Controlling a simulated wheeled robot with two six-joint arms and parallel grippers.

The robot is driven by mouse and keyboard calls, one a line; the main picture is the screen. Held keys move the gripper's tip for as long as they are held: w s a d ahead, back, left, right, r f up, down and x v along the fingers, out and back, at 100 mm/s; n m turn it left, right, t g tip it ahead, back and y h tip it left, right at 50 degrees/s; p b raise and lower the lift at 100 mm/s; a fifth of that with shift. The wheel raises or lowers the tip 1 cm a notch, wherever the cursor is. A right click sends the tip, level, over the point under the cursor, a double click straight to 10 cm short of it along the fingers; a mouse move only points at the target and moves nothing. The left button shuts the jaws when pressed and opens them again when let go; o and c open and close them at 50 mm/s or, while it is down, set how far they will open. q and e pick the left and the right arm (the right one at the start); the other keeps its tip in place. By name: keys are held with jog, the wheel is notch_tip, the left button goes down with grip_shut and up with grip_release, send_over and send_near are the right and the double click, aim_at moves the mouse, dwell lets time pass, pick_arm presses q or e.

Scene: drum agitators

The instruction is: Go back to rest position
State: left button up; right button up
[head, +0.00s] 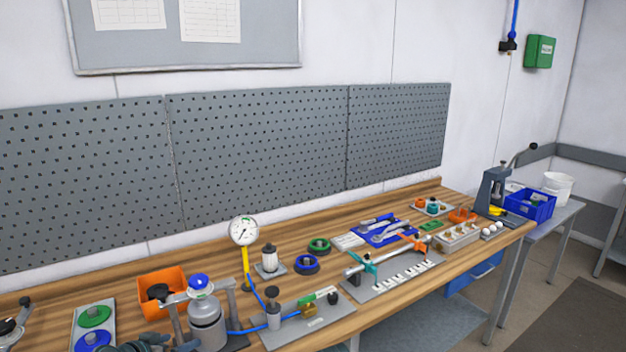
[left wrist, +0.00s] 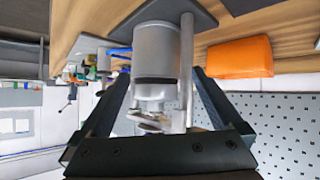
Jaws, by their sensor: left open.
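My left gripper (head: 150,346) shows only in part at the bottom edge of the head view, in front of a grey metal vessel (head: 206,325) with a blue knob. In the left wrist view the picture is upside down, and the gripper's two dark fingers (left wrist: 160,90) are spread apart. The grey vessel (left wrist: 156,55) with its upright rod shows between and beyond them. I cannot tell whether either finger touches it. The fingers hold nothing that I can make out. My right gripper is in neither view.
An orange bin (head: 163,292) stands behind the vessel. A pressure gauge (head: 244,231), a grey fixture plate (head: 306,318) and a plate with green and blue rings (head: 93,325) are close by. Pegboard (head: 260,140) lines the wall. Bare wood shows along the bench's front edge.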

pick_arm(q)
jog(key=d+f+g, duration=0.1)
jog(key=d, duration=0.2)
jog(key=s+d+f+g, duration=0.1)
jog(key=d, duration=0.3)
jog(key=d+f+m+g+h, duration=0.1)
jog(key=d, duration=0.2)
jog(key=shift+s+d+f+g, duration=0.15)
jog(key=shift+d+f+g, duration=0.15)
jog(key=shift+f, duration=0.1)
jog(key=s+d+f+g+y, duration=0.2)
jog(key=s+d+f+g, duration=0.1)
jog(key=s+d, duration=0.4)
jog(key=s+d+f+g+y, duration=0.3)
jog(key=s+d+g, duration=0.1)
jog(key=s+d, duration=0.3)
jog(key=shift+d+m+g+y, duration=0.3)
jog(key=shift+d+m+g, duration=0.1)
jog(key=shift+d, duration=0.95)
jog(key=shift+c, duration=0.2)
